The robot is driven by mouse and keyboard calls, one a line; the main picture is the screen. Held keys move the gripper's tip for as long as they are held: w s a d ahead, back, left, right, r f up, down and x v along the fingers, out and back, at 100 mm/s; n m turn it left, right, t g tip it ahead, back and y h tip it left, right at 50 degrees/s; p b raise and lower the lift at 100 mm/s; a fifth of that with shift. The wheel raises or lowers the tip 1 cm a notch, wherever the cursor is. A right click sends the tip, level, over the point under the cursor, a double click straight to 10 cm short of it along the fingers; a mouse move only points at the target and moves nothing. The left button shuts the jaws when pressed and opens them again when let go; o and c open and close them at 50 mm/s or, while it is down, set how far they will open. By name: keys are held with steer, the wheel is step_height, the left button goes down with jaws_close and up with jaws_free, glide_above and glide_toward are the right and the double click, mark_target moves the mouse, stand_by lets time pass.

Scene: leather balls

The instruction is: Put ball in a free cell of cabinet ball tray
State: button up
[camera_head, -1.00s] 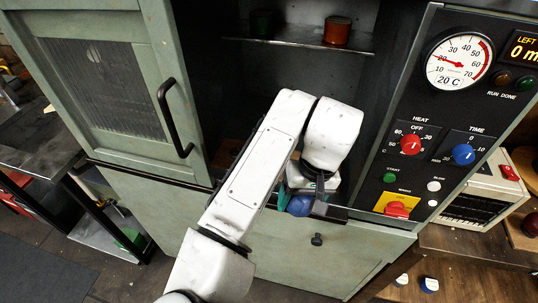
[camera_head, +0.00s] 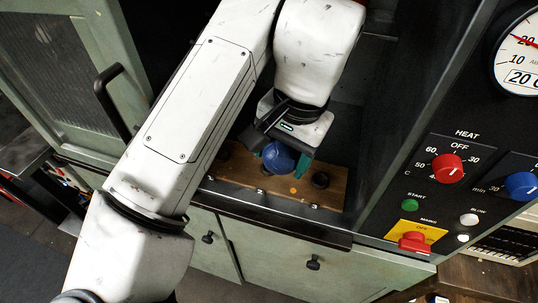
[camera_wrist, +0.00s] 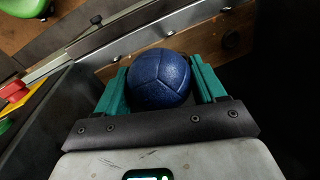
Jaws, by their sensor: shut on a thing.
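The blue leather ball (camera_head: 278,157) is between the teal fingers of my gripper (camera_head: 280,154), which is shut on it. In the wrist view the ball (camera_wrist: 159,79) sits between both fingers (camera_wrist: 160,88). The wooden cabinet ball tray (camera_head: 334,192) lies on the cabinet floor, below and around the ball in the head view. Another dark spot shows at the tray's left, partly behind my arm. Whether the ball touches the tray, I cannot tell. The tray (camera_wrist: 190,42) also shows beyond the ball in the wrist view.
The cabinet's dark right wall and control panel, with a red heat knob (camera_head: 447,168) and red mains switch (camera_head: 415,243), stand close to the right. The open green glazed door (camera_head: 75,75) is at the left. The cabinet's front edge runs below the tray.

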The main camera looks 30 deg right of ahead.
steer(key=w+f, duration=0.2)
steer(key=w+d+f, duration=0.1)
steer(key=w+f, duration=0.1)
steer(key=w, duration=0.1)
steer(key=w+d+f, duration=0.1)
steer(key=w+f, duration=0.1)
steer(key=shift+w+f+b, duration=0.2)
steer(key=shift+w+b, duration=0.1)
steer(key=shift+w+d+f, duration=0.1)
steer(key=shift+w+f, duration=0.25)
steer(key=shift+f, duration=0.15)
steer(key=shift+w+f+p, duration=0.1)
steer(key=shift+f+p, duration=0.2)
steer(key=shift+f, duration=1.4)
steer(key=o, duration=1.1)
step_height(320, 180, up, 12)
steer(key=s+d, duration=0.1)
steer(key=shift+s, duration=0.35)
